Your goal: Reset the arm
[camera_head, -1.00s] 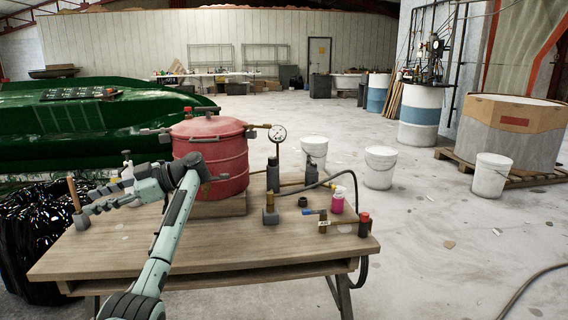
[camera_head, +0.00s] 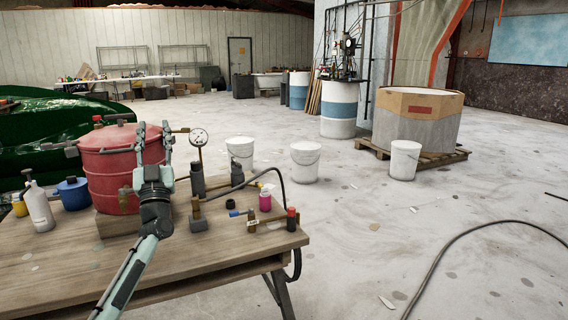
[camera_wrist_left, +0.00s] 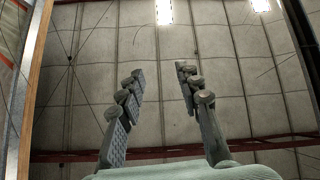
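My left gripper (camera_head: 154,130) points upward over the wooden table (camera_head: 190,262), in front of the red pressure pot (camera_head: 108,168), and hides part of it. In the left wrist view the two fingers of this gripper (camera_wrist_left: 160,76) stand apart with nothing between them, against the ceiling. My right gripper is in neither view.
White buckets (camera_head: 305,162) and a big tub on a pallet (camera_head: 412,122) stand beyond. A hose (camera_head: 440,258) lies on open floor.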

